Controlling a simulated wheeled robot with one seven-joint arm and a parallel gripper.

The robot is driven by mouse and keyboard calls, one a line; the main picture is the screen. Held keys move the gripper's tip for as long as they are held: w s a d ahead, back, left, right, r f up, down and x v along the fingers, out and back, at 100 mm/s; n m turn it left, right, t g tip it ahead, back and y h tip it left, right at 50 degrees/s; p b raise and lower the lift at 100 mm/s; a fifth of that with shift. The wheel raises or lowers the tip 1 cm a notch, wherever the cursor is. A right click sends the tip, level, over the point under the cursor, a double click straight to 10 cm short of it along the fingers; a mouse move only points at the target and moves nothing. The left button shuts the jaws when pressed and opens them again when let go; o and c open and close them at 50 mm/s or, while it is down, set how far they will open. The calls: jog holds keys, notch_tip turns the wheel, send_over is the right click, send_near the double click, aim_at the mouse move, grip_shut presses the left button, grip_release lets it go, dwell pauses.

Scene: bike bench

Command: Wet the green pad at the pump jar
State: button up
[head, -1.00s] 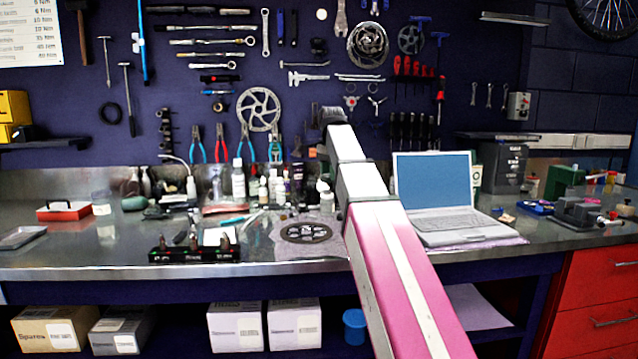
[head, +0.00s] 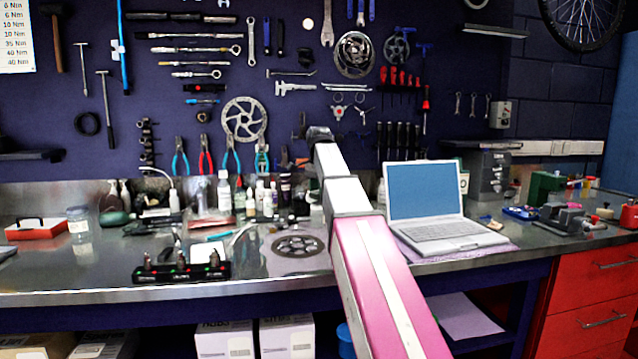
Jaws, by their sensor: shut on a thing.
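My gripper (head: 302,146) is at the far end of my raised arm, in front of the tool wall and above the back of the bench. It is small and dark and mostly hidden by my wrist. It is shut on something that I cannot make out. A clear jar (head: 78,224) stands on the bench at the left, well apart from my gripper. I cannot make out a pump on it, so I cannot tell if it is the pump jar. A rounded dark green thing (head: 114,217) lies just right of the jar. I cannot tell if it is the green pad.
A red box (head: 40,230) is left of the jar. Bottles (head: 224,192) crowd the bench's back. A black rack (head: 180,271) and a chainring (head: 298,246) lie near the front, and an open laptop (head: 440,232) stands at the right. The bench's front left (head: 70,275) is clear.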

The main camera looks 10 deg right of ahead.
jog(key=shift+f, duration=0.75)
jog(key=shift+f, duration=0.45)
dwell(1.6)
jog(key=shift+r, duration=0.25)
dwell(0.6)
jog(key=shift+r, duration=3.45)
